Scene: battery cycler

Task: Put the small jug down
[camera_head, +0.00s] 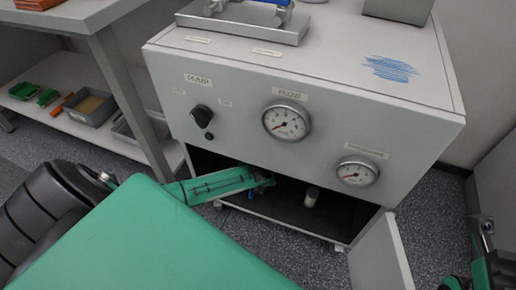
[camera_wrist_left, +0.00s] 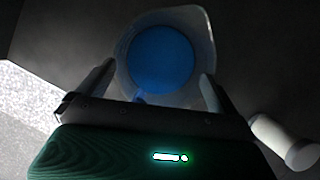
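The small jug (camera_wrist_left: 160,52), pale-walled with blue liquid inside, sits between the two fingers of my left gripper (camera_wrist_left: 158,78) in the left wrist view. Both fingers lie close against its sides and appear shut on it. Whether its base touches the floor of the compartment is hidden. In the head view my left arm reaches into the open lower compartment, and only a bit of blue (camera_head: 265,186) shows by the left gripper (camera_head: 258,181). My right gripper (camera_head: 484,232) is at the lower right edge, partly cut off; its fingers are unclear.
The cabinet (camera_head: 230,123) has gauges above the opening. Its door (camera_head: 380,255) hangs open at the right.

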